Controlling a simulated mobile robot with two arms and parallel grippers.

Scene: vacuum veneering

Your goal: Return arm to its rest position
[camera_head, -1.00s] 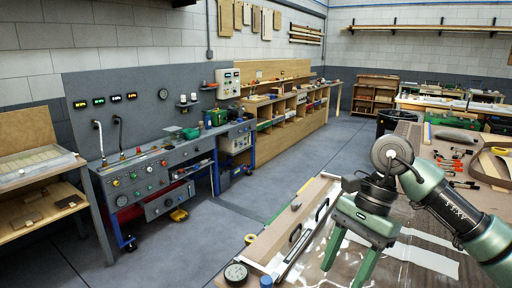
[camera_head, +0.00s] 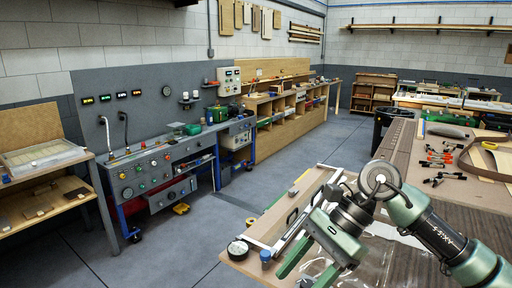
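My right arm comes in from the right. Its green gripper (camera_head: 302,276) hangs over the front left part of the worktable (camera_head: 405,165). Its two fingers point down and left, stand apart and have nothing visible between them. Below and around it lies clear plastic sheeting (camera_head: 392,258) on the table. A light frame with black handles (camera_head: 292,216) lies at the table's left edge, partly hidden behind the gripper. My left gripper is not in view.
A round black-rimmed gauge (camera_head: 238,250) and a small blue cap (camera_head: 265,256) sit at the table's front left corner. Several black and orange clamps (camera_head: 440,158) lie farther back. A control bench (camera_head: 150,175) stands left across open grey floor (camera_head: 190,245).

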